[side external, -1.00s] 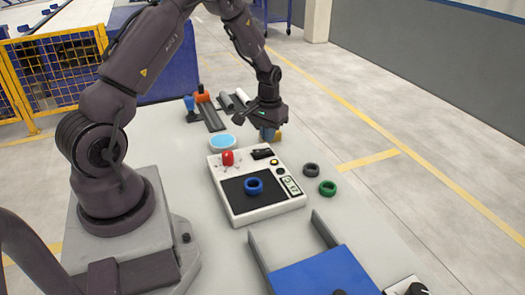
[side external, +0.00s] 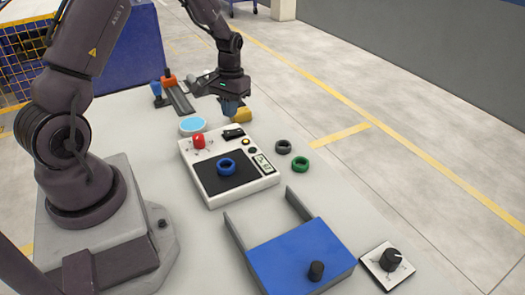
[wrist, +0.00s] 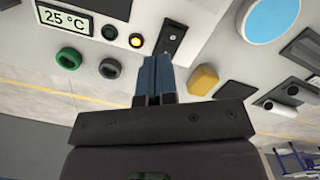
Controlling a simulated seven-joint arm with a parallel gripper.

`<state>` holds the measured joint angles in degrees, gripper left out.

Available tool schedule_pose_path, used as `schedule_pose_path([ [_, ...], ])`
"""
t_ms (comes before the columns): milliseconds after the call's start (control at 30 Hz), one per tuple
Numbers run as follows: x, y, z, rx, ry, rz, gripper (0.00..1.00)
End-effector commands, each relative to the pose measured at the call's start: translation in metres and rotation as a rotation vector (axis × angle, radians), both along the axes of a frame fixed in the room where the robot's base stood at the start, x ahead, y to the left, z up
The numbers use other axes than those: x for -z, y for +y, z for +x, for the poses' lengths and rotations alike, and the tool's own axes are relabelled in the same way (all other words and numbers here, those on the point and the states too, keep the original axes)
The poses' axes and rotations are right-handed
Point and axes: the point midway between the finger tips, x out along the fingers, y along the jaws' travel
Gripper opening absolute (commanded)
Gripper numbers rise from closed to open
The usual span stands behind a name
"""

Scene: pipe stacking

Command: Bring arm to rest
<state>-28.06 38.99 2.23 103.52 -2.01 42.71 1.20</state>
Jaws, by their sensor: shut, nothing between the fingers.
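My gripper (side external: 230,107) hangs above the table behind the white device, its blue fingers pointing down. In the wrist view its fingers (wrist: 155,68) are together with nothing between them. A blue ring (side external: 226,167) lies on the black pad of the white device (side external: 208,196). A dark grey ring (side external: 283,147) and a green ring (side external: 300,164) lie on the table right of the device. The dark ring (wrist: 110,68) and green ring (wrist: 69,58) also show in the wrist view, apart from the fingers.
A yellow block (side external: 242,115) stands close beside the gripper in the side view. A light-blue disc (side external: 192,126) lies left of it. A blue panel (side external: 300,258) with a black knob and a white knob plate (side external: 388,272) are at the front.

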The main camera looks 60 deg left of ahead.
Motion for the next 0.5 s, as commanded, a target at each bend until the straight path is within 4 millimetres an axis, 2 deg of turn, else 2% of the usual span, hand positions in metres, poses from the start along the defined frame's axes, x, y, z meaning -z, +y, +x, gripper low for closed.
schedule_pose_path([
  [33, -0.016, -0.009, -0.005, 0.013, -0.006, 0.001, 0.0],
  [267, -0.091, -0.064, -0.032, 0.113, -0.06, 0.022, 0.0],
  [400, -0.135, -0.101, -0.056, 0.193, -0.128, 0.047, 0.0],
  [500, -0.16, -0.125, -0.076, 0.253, -0.186, 0.068, 0.0],
])
